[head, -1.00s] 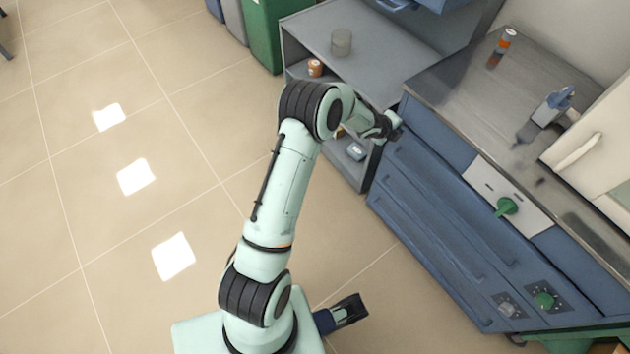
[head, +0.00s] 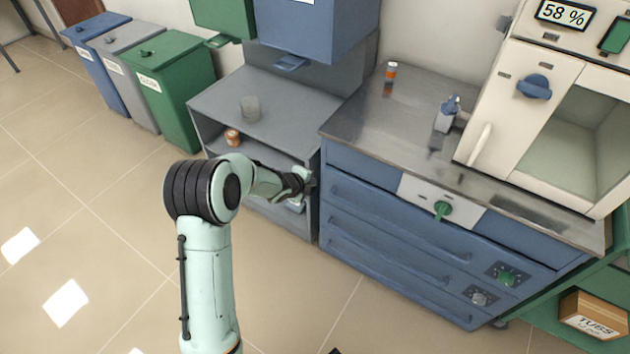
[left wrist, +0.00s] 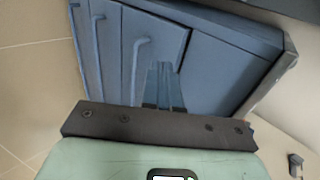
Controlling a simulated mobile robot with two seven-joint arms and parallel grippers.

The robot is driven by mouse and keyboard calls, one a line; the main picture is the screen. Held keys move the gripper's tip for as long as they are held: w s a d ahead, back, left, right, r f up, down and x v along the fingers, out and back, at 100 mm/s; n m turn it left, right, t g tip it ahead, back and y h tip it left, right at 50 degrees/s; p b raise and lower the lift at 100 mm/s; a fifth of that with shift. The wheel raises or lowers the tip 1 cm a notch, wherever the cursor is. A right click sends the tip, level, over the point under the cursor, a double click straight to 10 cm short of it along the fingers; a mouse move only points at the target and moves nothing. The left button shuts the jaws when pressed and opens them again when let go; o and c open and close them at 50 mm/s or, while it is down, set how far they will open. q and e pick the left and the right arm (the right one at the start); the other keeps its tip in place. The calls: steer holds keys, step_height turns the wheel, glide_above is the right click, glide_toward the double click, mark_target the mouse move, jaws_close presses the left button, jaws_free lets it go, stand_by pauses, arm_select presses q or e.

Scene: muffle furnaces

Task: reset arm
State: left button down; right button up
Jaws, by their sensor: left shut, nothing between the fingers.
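My left gripper (head: 300,185) is at the end of the pale green arm, in front of the left end of the blue drawer cabinet (head: 400,232) and beside the grey shelf unit. In the left wrist view its fingers (left wrist: 164,88) are together and empty, with the blue drawer fronts and handles behind them. Whether the gripper touches the cabinet or shelf cannot be told. My right gripper is not in view.
The steel worktop holds an orange-labelled bottle (head: 391,72), a spray bottle (head: 446,115) and a white furnace (head: 490,130). Bins (head: 175,95) stand at back left. Floor at left is clear.

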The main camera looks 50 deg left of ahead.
arm_select(q)
steer(key=v, duration=0.2)
steer(key=shift+s+r, duration=0.1)
steer(key=shift+s, duration=0.15)
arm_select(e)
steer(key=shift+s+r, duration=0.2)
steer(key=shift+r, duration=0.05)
arm_select(q)
steer(key=s+d+f+n+g+h, duration=0.25)
steer(key=d+f+n, duration=0.25)
steer(key=d+f, duration=0.7)
steer(key=s+d+f+n+g+h, duration=0.2)
steer(key=s+d+f+n, duration=0.4)
steer(key=d, duration=0.3)
steer(key=s+d+f+n+g+h, duration=0.1)
steer(key=s+d+f+n+g, duration=0.15)
steer(key=s+d+f, duration=0.4)
steer(key=s+d+n+g, duration=0.3)
steer(key=s+d+n, duration=0.2)
steer(key=s+d, duration=0.55)
steer(key=s+d+p+v, duration=0.1)
steer(key=p+v, duration=1)
steer(key=p, duration=0.2)
steer(key=shift+r+h, duration=0.35)
steer(key=shift+r, duration=0.15)
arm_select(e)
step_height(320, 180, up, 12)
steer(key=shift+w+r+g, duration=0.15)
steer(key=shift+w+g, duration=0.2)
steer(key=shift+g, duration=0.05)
